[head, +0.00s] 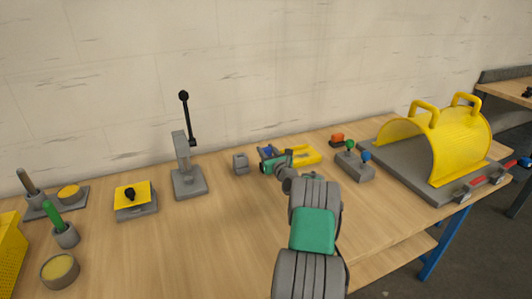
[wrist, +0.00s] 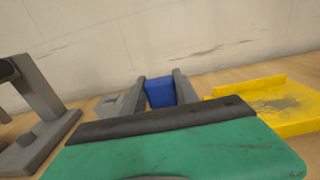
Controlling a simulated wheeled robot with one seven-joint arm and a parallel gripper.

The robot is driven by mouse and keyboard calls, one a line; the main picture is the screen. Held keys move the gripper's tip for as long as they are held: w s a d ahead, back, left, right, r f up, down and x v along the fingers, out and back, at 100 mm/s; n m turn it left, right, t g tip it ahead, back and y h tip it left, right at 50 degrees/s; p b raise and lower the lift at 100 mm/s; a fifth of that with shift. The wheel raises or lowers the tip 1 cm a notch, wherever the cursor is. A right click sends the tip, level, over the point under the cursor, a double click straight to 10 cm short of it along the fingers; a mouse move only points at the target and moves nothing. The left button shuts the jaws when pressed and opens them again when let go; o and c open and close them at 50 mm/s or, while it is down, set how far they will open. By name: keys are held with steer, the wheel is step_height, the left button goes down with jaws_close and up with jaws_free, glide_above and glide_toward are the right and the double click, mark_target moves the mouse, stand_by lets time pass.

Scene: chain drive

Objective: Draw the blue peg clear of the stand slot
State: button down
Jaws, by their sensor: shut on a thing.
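My gripper (head: 268,155) reaches over the middle of the bench. In the wrist view its two grey fingers (wrist: 158,84) are shut on the blue peg (wrist: 160,93), which sits between them. The peg also shows as a small blue patch in the head view (head: 268,149). A small grey block (head: 240,163), perhaps the stand, is on the bench just left of the gripper. It shows partly behind the left finger in the wrist view (wrist: 107,102). The peg looks apart from this block. The peg's lower end is hidden, so I cannot tell whether anything is around it.
A yellow tray (head: 305,154) lies close right of the gripper. A grey lever press (head: 187,182) stands to the left. A grey block with green and blue knobs (head: 355,168) and a yellow guard (head: 460,145) are to the right. The bench front is mostly clear.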

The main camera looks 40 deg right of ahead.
steer(key=shift+r+p, duration=2.05)
steer(key=shift+r, duration=1.55)
